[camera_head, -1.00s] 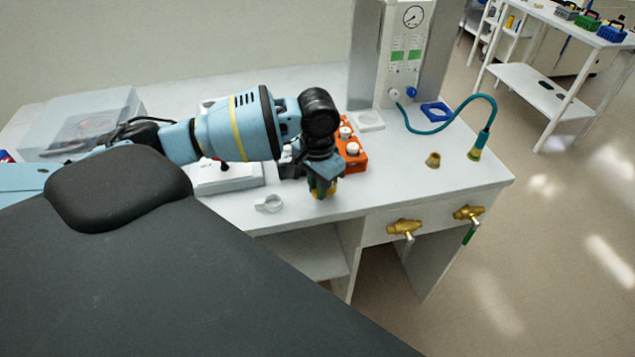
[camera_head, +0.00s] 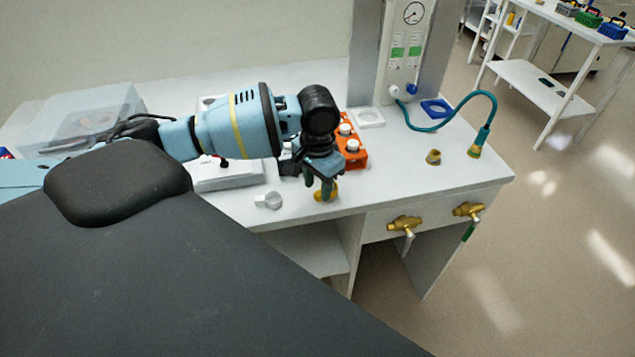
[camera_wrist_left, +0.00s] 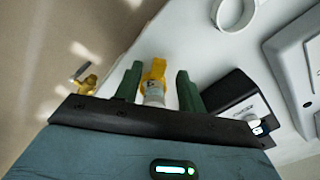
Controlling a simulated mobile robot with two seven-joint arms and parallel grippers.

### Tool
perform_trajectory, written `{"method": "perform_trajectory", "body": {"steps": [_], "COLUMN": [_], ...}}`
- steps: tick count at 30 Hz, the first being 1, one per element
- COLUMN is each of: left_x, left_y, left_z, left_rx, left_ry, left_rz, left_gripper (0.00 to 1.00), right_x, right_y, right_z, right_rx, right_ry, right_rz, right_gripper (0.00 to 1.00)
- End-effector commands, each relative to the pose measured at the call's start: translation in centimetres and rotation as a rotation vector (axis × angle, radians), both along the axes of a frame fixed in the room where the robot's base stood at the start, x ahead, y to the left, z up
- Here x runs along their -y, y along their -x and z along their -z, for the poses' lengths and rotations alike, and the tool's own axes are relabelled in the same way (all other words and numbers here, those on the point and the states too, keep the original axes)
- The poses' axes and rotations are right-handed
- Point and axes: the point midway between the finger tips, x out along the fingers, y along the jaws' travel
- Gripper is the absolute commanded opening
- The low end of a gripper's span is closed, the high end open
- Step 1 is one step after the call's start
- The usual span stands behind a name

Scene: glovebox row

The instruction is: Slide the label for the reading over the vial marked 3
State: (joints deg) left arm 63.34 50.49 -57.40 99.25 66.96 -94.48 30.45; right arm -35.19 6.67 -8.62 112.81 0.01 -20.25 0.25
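My left gripper (camera_head: 318,186) points down over the front of the bench, its two green fingers apart. A small yellow piece (camera_head: 325,196) is on the bench at its fingertips. In the left wrist view the yellow piece (camera_wrist_left: 155,72), with a pale lower part, lies between the open fingers of the left gripper (camera_wrist_left: 158,85); a gap shows on the right side. I cannot tell whether the left finger touches it. A white ring-like piece (camera_head: 268,201) lies to the left. White-capped vials (camera_head: 346,129) stand in an orange rack (camera_head: 353,157) behind the gripper; their numbers are unreadable. My right gripper is out of view.
A gauge panel (camera_head: 405,50) with green tags stands at the back. A teal hose (camera_head: 450,122) and a brass fitting (camera_head: 433,157) are to the right. A white device (camera_head: 228,178) and clear bin (camera_head: 85,115) are left. Brass valves (camera_head: 404,224) are on the bench front.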

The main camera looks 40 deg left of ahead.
Motion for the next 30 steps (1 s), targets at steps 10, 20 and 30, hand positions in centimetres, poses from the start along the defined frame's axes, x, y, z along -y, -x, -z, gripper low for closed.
{"method": "perform_trajectory", "body": {"steps": [10,20,30], "left_x": [0.0,0.0,0.0], "left_y": [-0.1,0.0,0.0], "left_z": [-3.3,-7.4,-7.8], "left_rx": [0.006,0.003,0.0], "left_ry": [0.001,0.001,0.0], "left_rz": [0.0,0.0,0.0], "left_gripper": [0.4,0.4,0.4], "right_x": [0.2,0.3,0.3], "right_y": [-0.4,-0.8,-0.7], "right_z": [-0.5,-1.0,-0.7], "right_rx": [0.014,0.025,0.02], "right_ry": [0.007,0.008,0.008], "right_rz": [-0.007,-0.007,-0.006], "right_gripper": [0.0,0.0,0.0]}}
